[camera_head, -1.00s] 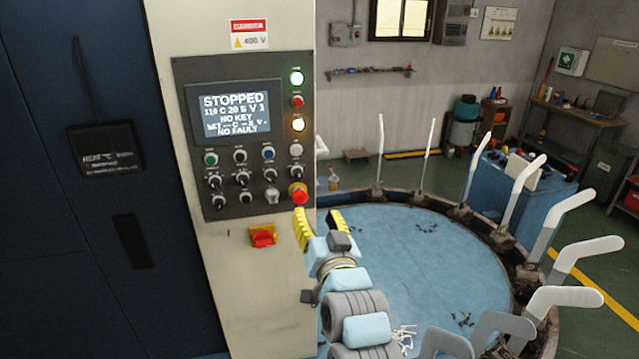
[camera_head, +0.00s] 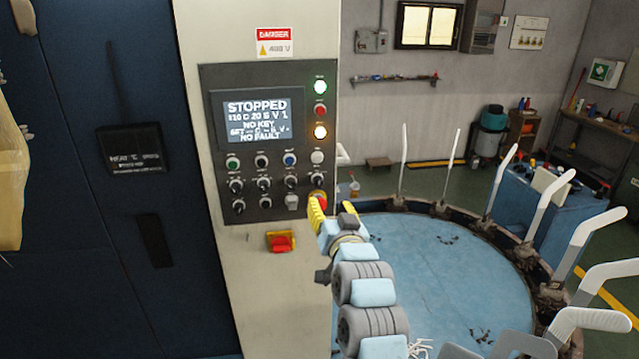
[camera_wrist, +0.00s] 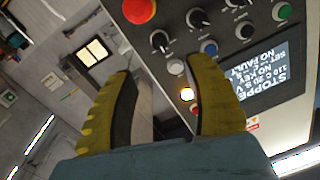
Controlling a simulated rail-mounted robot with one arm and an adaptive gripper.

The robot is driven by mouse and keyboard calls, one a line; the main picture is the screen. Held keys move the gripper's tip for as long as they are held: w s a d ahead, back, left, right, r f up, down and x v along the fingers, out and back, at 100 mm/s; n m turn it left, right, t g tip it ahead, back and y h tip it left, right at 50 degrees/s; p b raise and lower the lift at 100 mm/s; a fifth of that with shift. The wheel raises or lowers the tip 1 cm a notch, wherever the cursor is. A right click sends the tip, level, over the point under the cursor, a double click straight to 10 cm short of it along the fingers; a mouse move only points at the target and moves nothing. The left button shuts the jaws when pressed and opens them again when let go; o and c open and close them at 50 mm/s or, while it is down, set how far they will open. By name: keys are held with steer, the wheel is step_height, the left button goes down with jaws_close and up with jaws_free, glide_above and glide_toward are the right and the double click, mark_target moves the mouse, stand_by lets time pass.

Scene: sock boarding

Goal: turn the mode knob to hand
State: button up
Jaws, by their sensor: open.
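The control panel (camera_head: 207,110) stands on a cream cabinet, with a display, buttons and rows of black knobs. The labels are too small to read, so I cannot tell which knob is the mode knob; one black selector is the knob (camera_head: 291,181). The display (camera_head: 256,117) reads STOPPED, NO KEY and NO FAULT. My gripper (camera_head: 331,211) is open and empty at the panel's lower right corner, one yellow finger overlapping the red mushroom button (camera_head: 319,197). In the wrist view, my gripper (camera_wrist: 160,76) has its fingers apart, with a black knob (camera_wrist: 160,41) beyond them.
A red and yellow switch (camera_head: 281,241) sits below the panel. A round blue table (camera_head: 440,260) ringed by upright white sock forms (camera_head: 502,172) lies to the right. A dark blue cabinet (camera_head: 100,260) fills the left.

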mark_target(320, 185)
steer(key=shift+p+x, duration=0.75)
steer(key=shift+x, duration=4.3)
steer(key=shift+c, duration=0.3)
jaws_close()
